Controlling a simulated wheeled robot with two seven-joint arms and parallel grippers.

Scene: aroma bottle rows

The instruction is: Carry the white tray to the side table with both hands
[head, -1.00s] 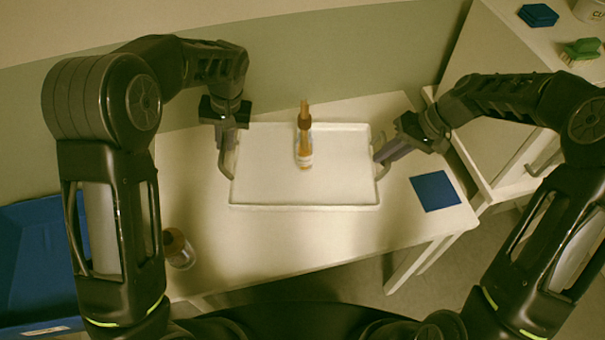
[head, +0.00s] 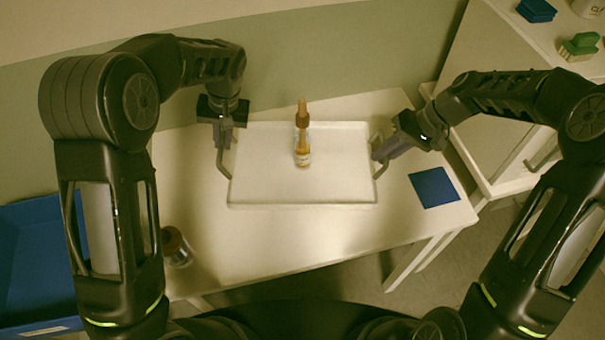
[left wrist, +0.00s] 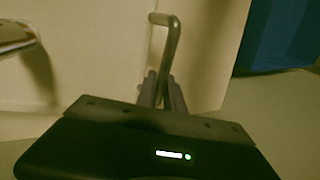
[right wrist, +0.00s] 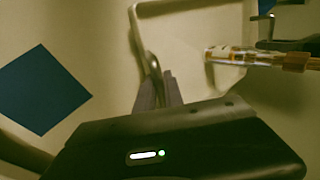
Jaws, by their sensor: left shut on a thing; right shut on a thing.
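The white tray (head: 265,185) is over the white table, with a metal handle at each short side. An amber bottle with a brown cap (head: 303,150) stands upright on it, near the middle of its far half. My left gripper (head: 222,145) is shut on the tray's left handle, which shows between the fingers in the left wrist view (left wrist: 172,50). My right gripper (head: 382,154) is shut on the right handle, seen between the fingers in the right wrist view (right wrist: 154,68). I cannot tell whether the tray touches the table.
A blue square (head: 434,187) lies on the table right of the tray. Another bottle (head: 176,248) stands at the front left, partly behind my left arm. A blue bin (head: 35,260) is at the far left. A white cabinet (head: 495,75) holding a green brush (head: 579,46) stands right.

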